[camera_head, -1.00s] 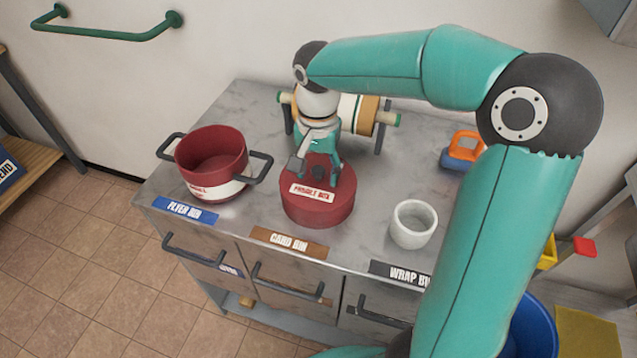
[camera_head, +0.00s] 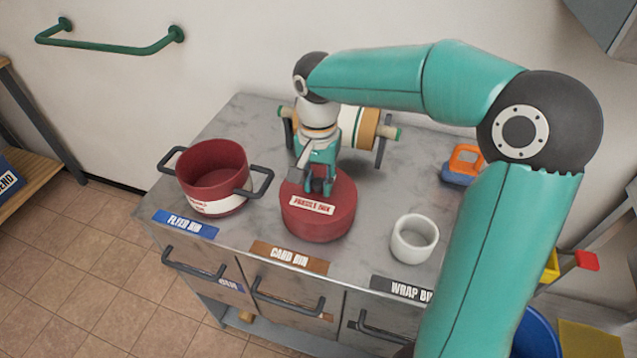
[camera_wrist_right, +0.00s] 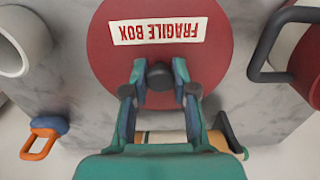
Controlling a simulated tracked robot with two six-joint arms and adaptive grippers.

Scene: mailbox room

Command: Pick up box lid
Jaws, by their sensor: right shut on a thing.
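The round red box lid (camera_head: 335,203) has a "FRAGILE BOX" label and a dark knob on top. It rests on the grey marble counter, left of the white cup. My right gripper (camera_head: 318,187) comes down on it from above and is shut on its knob. In the right wrist view the dark knob (camera_wrist_right: 159,76) sits between the two fingers of the right gripper (camera_wrist_right: 160,72). Most of the knob is hidden in the head view. An open red pot (camera_head: 213,203) with two dark handles stands left of the lid. My left gripper is not in view.
A white cup (camera_head: 414,240) stands right of the lid. A roll on a stand (camera_head: 358,122) lies behind my gripper. A blue and orange tool (camera_head: 463,167) is at the back right. Labelled bins with handles (camera_head: 288,300) line the front. Bare counter surrounds the lid.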

